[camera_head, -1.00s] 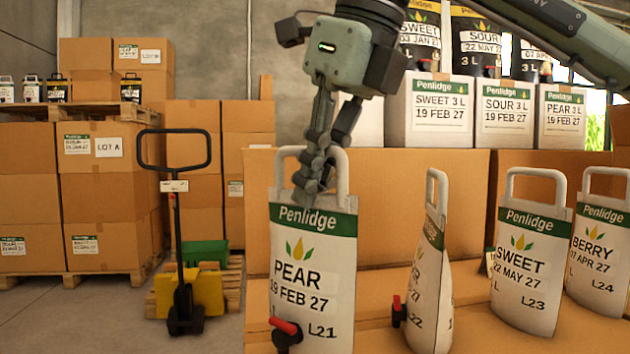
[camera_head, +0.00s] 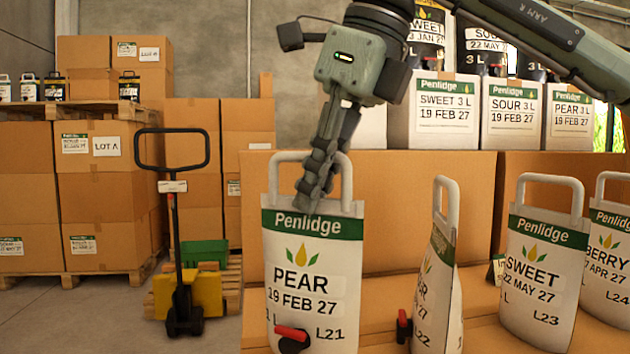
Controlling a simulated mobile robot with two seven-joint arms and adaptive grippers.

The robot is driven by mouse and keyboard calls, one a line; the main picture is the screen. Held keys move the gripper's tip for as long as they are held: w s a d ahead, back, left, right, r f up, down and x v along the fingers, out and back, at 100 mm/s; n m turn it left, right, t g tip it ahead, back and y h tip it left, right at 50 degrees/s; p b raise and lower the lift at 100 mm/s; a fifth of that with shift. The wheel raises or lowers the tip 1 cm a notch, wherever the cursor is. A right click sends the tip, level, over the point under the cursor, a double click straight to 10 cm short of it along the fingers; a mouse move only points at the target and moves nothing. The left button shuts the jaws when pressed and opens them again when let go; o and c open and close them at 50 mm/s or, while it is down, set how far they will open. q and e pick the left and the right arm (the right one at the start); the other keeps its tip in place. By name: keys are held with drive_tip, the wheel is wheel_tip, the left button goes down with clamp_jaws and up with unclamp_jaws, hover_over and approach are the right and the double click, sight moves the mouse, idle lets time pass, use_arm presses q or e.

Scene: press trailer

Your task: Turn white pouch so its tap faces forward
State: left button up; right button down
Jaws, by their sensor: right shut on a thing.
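A white Penlidge pouch marked PEAR, L21 (camera_head: 303,255), stands upright in the foreground, its printed front towards me. Its red tap (camera_head: 292,336) is low on the front, near the bottom edge of the picture. My right gripper (camera_head: 310,203) reaches down from above and is shut on the top of this pouch, at its handle opening; the fingers hide part of the handle. A second white pouch, L22 (camera_head: 438,290), stands turned nearly edge-on, with its red tap (camera_head: 403,326) on its left side. My left gripper is out of view.
White pouches L23 (camera_head: 543,270) and L24 (camera_head: 611,255) stand at the right. Cardboard boxes (camera_head: 400,225) rise behind, with white cartons (camera_head: 447,112) on top. A pallet truck (camera_head: 181,260) and stacked boxes (camera_head: 98,195) are at the left.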

drive_tip(key=n+p, duration=0.1)
drive_tip(key=n, duration=0.1)
drive_tip(key=n+g+p, duration=0.1)
drive_tip(key=n, duration=0.1)
drive_tip(key=n+g, duration=0.1)
drive_tip(key=shift+w+r+n+y+p, duration=0.2)
drive_tip(key=shift+r+n+y+p, duration=0.1)
drive_tip(key=shift+n+p, duration=0.1)
drive_tip(key=shift+f+b, duration=0.45)
drive_tip(key=shift+f, duration=0.15)
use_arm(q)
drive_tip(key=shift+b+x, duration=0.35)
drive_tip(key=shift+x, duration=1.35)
use_arm(e)
drive_tip(key=shift+f, duration=0.65)
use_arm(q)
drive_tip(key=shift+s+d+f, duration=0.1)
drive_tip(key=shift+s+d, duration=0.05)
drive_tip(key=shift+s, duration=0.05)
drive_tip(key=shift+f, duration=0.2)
use_arm(e)
drive_tip(key=shift+f, duration=0.4)
drive_tip(key=c, duration=1.6)
unclamp_jaws()
